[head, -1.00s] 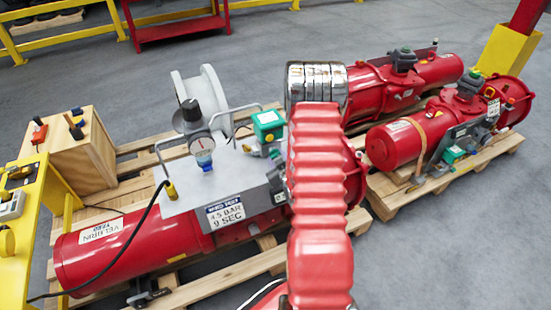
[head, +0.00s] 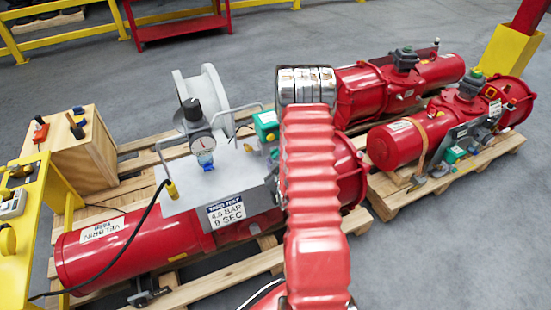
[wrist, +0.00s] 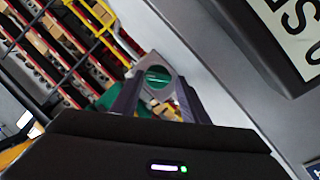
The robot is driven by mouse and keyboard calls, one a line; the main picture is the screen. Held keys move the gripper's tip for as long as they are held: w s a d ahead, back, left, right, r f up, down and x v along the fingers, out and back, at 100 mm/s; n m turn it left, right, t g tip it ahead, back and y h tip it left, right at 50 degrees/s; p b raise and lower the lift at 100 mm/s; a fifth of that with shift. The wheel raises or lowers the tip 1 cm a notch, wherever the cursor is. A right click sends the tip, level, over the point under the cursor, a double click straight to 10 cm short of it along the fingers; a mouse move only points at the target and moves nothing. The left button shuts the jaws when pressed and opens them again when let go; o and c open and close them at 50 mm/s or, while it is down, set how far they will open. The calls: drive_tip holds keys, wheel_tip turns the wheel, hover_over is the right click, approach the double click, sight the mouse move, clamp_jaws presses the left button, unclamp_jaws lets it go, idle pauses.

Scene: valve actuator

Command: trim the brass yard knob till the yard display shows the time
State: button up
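I cannot make out the brass yard knob for certain. In the wrist view, a small yellow-brown part (wrist: 168,108) lies between and just beyond the fingers of my gripper (wrist: 158,100), below a grey plate with a round green window (wrist: 157,78). My gripper's dark fingers stand apart, with nothing clearly held. In the head view my red arm hides the gripper. A placard (head: 226,211) on the red actuator (head: 130,245) reads 4.5 BAR, 9 SEC.
A green-topped unit (head: 266,124) stands beside my arm. A black cable runs from the console (head: 20,255) to the actuator. A wooden crate (head: 75,155) holds tools at the left. Another pallet (head: 440,180) with red actuators is at the right.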

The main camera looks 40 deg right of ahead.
drive_tip(key=shift+o, duration=1.2)
drive_tip(key=shift+s, duration=0.1)
drive_tip(key=v, duration=1.3)
drive_tip(key=shift+s+a, duration=0.15)
drive_tip(key=shift+s, duration=0.1)
drive_tip(key=shift+c, duration=0.4)
